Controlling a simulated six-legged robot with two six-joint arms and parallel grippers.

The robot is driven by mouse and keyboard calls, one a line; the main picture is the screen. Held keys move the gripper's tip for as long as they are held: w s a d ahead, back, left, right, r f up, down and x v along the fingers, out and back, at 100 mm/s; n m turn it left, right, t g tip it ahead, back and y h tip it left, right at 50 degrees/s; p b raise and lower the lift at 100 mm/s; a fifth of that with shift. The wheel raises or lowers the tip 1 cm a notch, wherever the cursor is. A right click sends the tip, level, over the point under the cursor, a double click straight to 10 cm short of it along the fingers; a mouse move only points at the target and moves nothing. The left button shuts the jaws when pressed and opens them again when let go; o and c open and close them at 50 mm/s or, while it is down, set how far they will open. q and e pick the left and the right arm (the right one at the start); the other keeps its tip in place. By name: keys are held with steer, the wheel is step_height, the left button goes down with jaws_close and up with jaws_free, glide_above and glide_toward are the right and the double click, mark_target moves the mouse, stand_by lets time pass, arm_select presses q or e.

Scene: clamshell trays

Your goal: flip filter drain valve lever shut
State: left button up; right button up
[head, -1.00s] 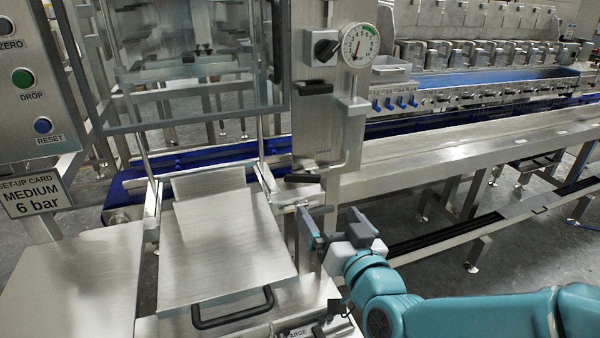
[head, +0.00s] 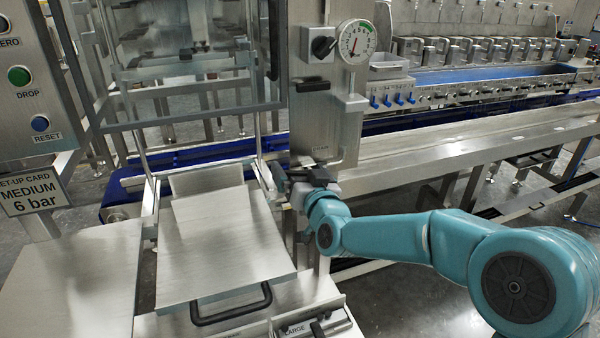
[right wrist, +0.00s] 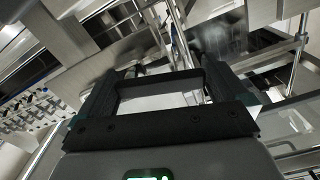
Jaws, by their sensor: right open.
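The steel filter panel (head: 325,128) stands at the centre of the head view, with a small label too blurred to read near its lower end. My right gripper (head: 286,182) is at the foot of this panel, where the black drain lever showed earlier. The gripper now covers that spot, so I cannot tell the lever's position or whether it is touched. In the right wrist view the gripper (right wrist: 158,85) has its two dark fingers spread apart, with steel parts beyond them. My left gripper is not in view.
A pressure gauge (head: 356,42) and a black knob (head: 323,46) sit on the panel top, with a black handle (head: 312,85) below. A steel tray lid (head: 225,240) lies left of the gripper. The conveyor rail (head: 450,155) runs off right.

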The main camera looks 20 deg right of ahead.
mark_target(308, 153)
steer(key=c, duration=1.1)
steer(key=shift+d+m+b, duration=0.1)
steer(key=shift+m+b, duration=0.7)
steer(key=shift+b, duration=0.4)
steer(key=m+b, duration=0.3)
steer(key=d+r+m+b, duration=0.1)
steer(key=m+b, duration=0.4)
steer(key=m, duration=0.1)
steer(key=shift+d+r, duration=0.3)
steer(key=shift+d, duration=0.1)
arm_select(q)
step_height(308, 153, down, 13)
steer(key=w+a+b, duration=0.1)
steer(key=b, duration=0.2)
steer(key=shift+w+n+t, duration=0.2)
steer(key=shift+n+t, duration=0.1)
arm_select(e)
steer(key=shift+d+r+m, duration=0.15)
steer(key=shift+d+m, duration=0.2)
steer(key=shift+m, duration=0.75)
steer(key=shift+d+r+m, duration=0.1)
steer(key=shift+d+m, duration=0.2)
steer(key=shift+m, duration=0.8)
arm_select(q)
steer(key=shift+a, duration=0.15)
arm_select(e)
steer(key=o, duration=1.1)
